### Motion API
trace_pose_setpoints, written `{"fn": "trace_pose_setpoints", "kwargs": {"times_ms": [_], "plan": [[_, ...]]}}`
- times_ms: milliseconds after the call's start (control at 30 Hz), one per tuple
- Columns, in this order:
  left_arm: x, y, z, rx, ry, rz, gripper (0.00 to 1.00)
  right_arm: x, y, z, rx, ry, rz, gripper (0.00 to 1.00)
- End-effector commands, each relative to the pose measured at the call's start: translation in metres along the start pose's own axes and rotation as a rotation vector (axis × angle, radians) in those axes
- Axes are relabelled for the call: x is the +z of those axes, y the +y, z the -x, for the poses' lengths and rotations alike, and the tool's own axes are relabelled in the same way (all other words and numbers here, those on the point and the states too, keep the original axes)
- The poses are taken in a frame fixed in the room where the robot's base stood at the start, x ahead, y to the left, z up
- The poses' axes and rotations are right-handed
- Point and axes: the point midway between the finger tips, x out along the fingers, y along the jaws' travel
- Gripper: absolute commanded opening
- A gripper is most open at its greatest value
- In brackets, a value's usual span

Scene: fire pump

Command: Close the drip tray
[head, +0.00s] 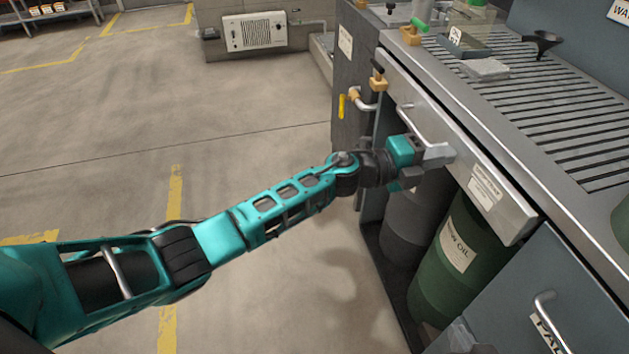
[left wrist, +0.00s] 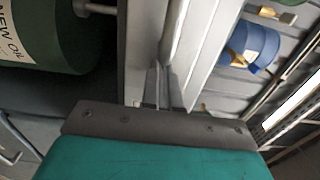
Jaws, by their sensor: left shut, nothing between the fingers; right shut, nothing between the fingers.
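The drip tray (head: 498,192) is a long, pale metal drawer under the slatted bench top. Its front stands out a little from the bench edge, and it carries a label. A bar handle (head: 411,119) runs along its front. My left gripper (head: 441,155) is shut and empty at the tray front, by the handle; I cannot tell whether it touches. In the left wrist view, the shut fingers (left wrist: 164,88) point at the pale metal front. The hand hides part of the handle. My right gripper is not in view.
A green oil drum (head: 450,258) and a dark drum (head: 407,225) stand under the tray. A grey cabinet door with a handle (head: 551,322) is at the lower right. Valves and pipes (head: 377,85) are at the bench's far end. The floor left of the bench is clear.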

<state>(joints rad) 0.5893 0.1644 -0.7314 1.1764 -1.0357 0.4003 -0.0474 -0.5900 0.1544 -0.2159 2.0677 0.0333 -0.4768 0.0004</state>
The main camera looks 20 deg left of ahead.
Motion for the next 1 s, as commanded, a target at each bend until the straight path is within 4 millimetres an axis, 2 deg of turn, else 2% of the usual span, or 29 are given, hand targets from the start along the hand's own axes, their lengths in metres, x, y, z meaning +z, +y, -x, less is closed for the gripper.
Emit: {"fn": "trace_pose_setpoints", "kwargs": {"times_ms": [100, 400, 767, 1000], "plan": [[0.0, 0.001, -0.011, 0.0, 0.0, 0.001, 0.0, 0.003, 0.0, -0.002, 0.0, 0.0, -0.002, 0.0], [0.0, 0.0, -0.019, 0.0, -0.002, 0.0, 0.0, 0.005, -0.001, -0.003, 0.001, -0.001, -0.006, 0.0], [0.001, -0.003, -0.02, -0.003, -0.004, -0.002, 0.0, 0.005, -0.001, -0.002, 0.001, -0.001, -0.007, 0.0], [0.007, -0.003, -0.011, -0.003, -0.003, -0.003, 0.0, 0.002, -0.001, -0.001, 0.001, -0.001, -0.007, 0.0]]}}
